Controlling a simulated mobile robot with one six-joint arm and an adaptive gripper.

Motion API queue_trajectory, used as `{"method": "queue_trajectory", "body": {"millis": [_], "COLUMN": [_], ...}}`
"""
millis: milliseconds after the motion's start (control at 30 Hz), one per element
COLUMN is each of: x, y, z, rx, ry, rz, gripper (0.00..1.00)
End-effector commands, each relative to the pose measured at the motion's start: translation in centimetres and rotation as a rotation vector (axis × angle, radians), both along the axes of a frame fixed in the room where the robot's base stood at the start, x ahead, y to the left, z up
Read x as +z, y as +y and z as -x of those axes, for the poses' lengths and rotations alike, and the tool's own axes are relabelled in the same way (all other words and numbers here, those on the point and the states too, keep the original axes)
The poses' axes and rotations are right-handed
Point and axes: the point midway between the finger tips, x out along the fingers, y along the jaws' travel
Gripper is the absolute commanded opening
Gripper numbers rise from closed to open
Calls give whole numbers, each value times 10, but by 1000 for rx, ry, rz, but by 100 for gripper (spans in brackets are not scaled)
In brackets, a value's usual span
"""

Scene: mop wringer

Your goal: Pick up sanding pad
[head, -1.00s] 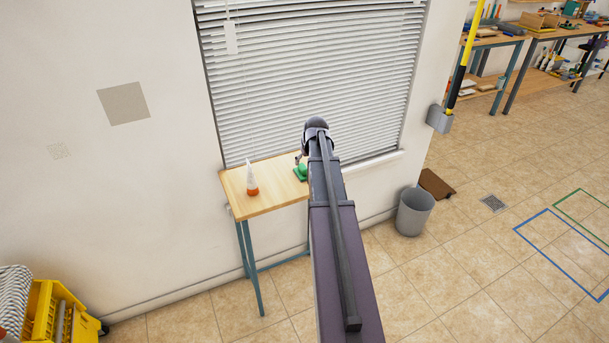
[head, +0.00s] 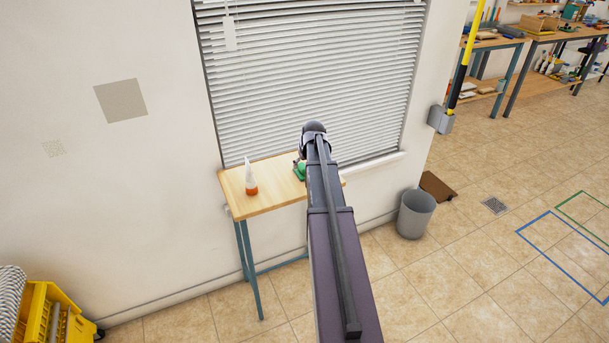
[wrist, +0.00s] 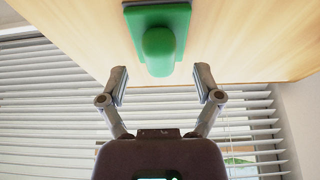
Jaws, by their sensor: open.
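The sanding pad is a green block with a rounded raised grip (wrist: 158,45) and a dark edge along its base. It lies on the light wooden table (head: 268,194). In the head view the pad (head: 300,171) is partly hidden by my arm. My gripper (wrist: 161,86) is open and empty in the wrist view, with its two fingers apart on either side of the near end of the pad's grip. The fingers do not visibly touch the pad. In the head view my gripper is mostly hidden behind my arm.
A clear bottle with orange contents (head: 250,178) stands on the table left of the pad. White blinds (head: 310,80) cover the window behind. A grey bin (head: 416,213) stands on the floor to the right. A yellow mop bucket (head: 50,315) is at lower left.

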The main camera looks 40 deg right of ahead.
Motion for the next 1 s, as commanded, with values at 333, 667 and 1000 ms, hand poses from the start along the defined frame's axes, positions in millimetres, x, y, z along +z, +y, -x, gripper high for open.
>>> {"method": "queue_trajectory", "body": {"millis": [333, 667, 1000], "x": [-18, -18, -18], "y": [-2, -2, -2], "z": [-7, -7, -7], "rx": [0, 0, 0], "ry": [0, 0, 0], "rz": [0, 0, 0], "gripper": [83, 83, 59]}}
